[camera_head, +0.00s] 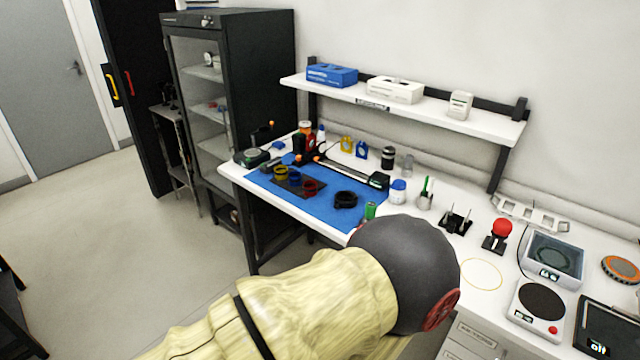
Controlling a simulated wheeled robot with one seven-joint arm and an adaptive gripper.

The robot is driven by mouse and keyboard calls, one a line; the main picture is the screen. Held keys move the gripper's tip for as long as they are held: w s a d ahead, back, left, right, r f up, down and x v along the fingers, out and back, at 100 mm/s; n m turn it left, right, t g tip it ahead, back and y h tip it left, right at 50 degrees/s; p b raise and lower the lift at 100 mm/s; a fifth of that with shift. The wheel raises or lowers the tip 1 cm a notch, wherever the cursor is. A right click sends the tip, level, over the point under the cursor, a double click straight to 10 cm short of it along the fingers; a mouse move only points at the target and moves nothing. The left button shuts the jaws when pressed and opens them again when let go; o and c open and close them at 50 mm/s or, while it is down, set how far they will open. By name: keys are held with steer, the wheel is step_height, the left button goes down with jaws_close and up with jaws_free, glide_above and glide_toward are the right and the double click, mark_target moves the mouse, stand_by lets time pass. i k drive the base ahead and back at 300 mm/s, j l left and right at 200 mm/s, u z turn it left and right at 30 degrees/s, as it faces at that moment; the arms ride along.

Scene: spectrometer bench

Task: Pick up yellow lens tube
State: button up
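A small yellow ring-shaped piece (281,172), which looks like the yellow lens tube, stands on a dark plate on the blue mat (331,213). A blue ring-shaped piece (295,179) and a red one (309,187) stand in a row to its right. My arm reaches in from the bottom of the picture, and its dark rounded joint covers part of the bench front. My gripper is not visible, so its opening and its distance to the yellow tube cannot be seen.
A black ring (345,199) lies right of the row. A rail-like device (350,171) lies behind. Yellow (346,144) and blue (361,150) holders stand at the back. A white jar (398,191) stands right of the mat. A shelf (400,100) overhangs the bench; a cabinet (268,75) stands left.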

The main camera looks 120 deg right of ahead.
mark_target(281, 174)
steer(key=z, duration=4.15)
